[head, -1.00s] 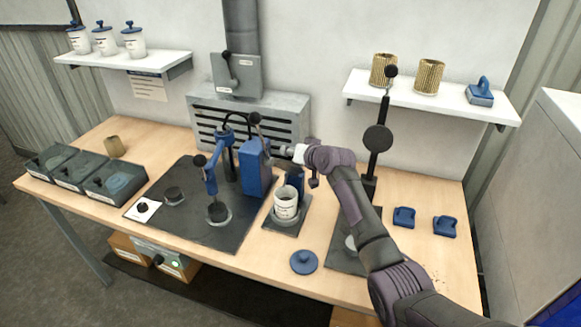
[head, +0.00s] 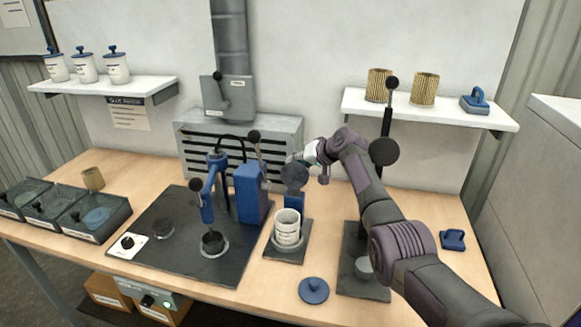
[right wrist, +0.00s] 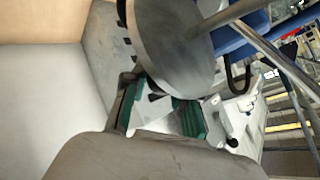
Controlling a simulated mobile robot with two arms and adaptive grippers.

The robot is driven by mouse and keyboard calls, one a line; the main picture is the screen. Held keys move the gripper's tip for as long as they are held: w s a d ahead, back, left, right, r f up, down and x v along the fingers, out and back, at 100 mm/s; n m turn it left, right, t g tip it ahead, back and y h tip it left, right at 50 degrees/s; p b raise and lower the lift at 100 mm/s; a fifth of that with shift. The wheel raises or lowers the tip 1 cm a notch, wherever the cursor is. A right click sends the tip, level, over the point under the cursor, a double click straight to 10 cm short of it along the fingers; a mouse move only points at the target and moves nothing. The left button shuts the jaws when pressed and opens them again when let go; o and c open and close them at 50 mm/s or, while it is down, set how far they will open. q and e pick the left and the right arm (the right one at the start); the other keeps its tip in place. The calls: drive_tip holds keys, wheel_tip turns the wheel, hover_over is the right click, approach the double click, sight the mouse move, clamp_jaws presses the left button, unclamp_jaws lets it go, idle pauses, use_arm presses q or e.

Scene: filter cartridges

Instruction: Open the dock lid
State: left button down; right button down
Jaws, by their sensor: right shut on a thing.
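The dock (head: 287,247) is a dark base plate with a blue post (head: 293,200) at its back. A white labelled cup (head: 287,228) stands in it, its top uncovered. The dock lid (head: 293,174), a dark round disc, stands raised, roughly upright, above the post. My right gripper (head: 311,156) is at the lid's upper right edge and is shut on it. In the right wrist view the lid (right wrist: 170,50) shows as a large grey disc against the green-padded fingers (right wrist: 170,112); the exact grip is partly hidden. My left gripper is not in view.
A blue press (head: 252,194) with levers stands left of the dock. A black lever stand (head: 384,152) is right, behind my right arm. A blue knobbed cap (head: 313,290) lies in front. Dark bins (head: 85,222) stand at left. Shelves hold white canisters and tan filters (head: 424,90).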

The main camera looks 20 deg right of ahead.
drive_tip(key=shift+s+d+f, duration=0.15)
drive_tip(key=shift+f, duration=0.5)
drive_tip(key=c, duration=1.1)
unclamp_jaws()
drive_tip(key=shift+o, duration=1)
drive_tip(key=shift+d, duration=0.2)
drive_tip(key=shift+r, duration=0.1)
drive_tip(key=shift+a+r, duration=0.1)
drive_tip(key=shift+r, duration=0.15)
wheel_tip(320, 180, up, 10)
drive_tip(key=shift+f, duration=0.2)
